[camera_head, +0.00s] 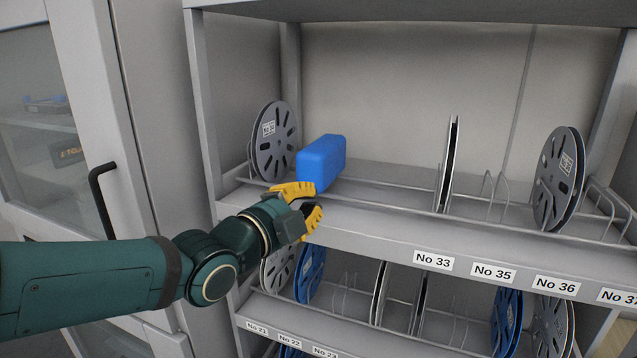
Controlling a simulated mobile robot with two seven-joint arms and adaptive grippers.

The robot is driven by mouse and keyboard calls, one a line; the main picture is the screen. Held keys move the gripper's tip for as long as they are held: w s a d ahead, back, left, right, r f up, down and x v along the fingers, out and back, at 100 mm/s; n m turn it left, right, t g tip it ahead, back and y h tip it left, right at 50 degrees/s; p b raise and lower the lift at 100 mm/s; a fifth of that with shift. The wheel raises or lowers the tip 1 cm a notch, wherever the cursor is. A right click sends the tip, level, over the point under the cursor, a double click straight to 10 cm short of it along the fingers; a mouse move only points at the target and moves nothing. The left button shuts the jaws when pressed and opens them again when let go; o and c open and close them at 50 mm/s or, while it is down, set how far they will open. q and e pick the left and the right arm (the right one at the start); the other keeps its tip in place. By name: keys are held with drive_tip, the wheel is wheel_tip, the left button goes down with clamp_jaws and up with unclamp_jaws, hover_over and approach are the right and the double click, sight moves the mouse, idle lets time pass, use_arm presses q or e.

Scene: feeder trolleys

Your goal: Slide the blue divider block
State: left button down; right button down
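The blue divider block (322,160) stands upright on the upper shelf, just right of a grey reel at the left end. My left gripper (317,201) comes in from the left, at the shelf's front edge just below and in front of the block. Its yellow fingers are apart with nothing visible between them. The upper finger overlaps the block's lower edge in the picture; I cannot tell whether they touch. My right gripper is not in view.
A grey reel (274,142) stands left of the block. Wire dividers (488,190) line the upper shelf, with a thin reel (449,165) seen edge-on and another reel (559,178) farther right. The lower shelf holds several reels. A cabinet with a black handle (101,200) is at left.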

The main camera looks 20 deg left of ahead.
sight(323, 162)
use_arm(q)
drive_tip(key=w+d+m, duration=0.1)
drive_tip(key=w, duration=0.2)
drive_tip(key=w+d+m+h, duration=0.1)
drive_tip(key=w+d+m, duration=0.1)
drive_tip(key=w, duration=0.1)
drive_tip(key=w+d+m, duration=0.2)
drive_tip(key=w, duration=0.1)
drive_tip(key=shift+d+f+g+p, duration=0.15)
drive_tip(key=shift+f+g+p, duration=0.15)
drive_tip(key=shift+f+p, duration=0.1)
drive_tip(key=a, duration=0.3)
drive_tip(key=shift+w+r+p, duration=0.1)
drive_tip(key=shift+w+p, duration=0.05)
drive_tip(key=shift+p, duration=0.2)
drive_tip(key=shift+a, duration=0.5)
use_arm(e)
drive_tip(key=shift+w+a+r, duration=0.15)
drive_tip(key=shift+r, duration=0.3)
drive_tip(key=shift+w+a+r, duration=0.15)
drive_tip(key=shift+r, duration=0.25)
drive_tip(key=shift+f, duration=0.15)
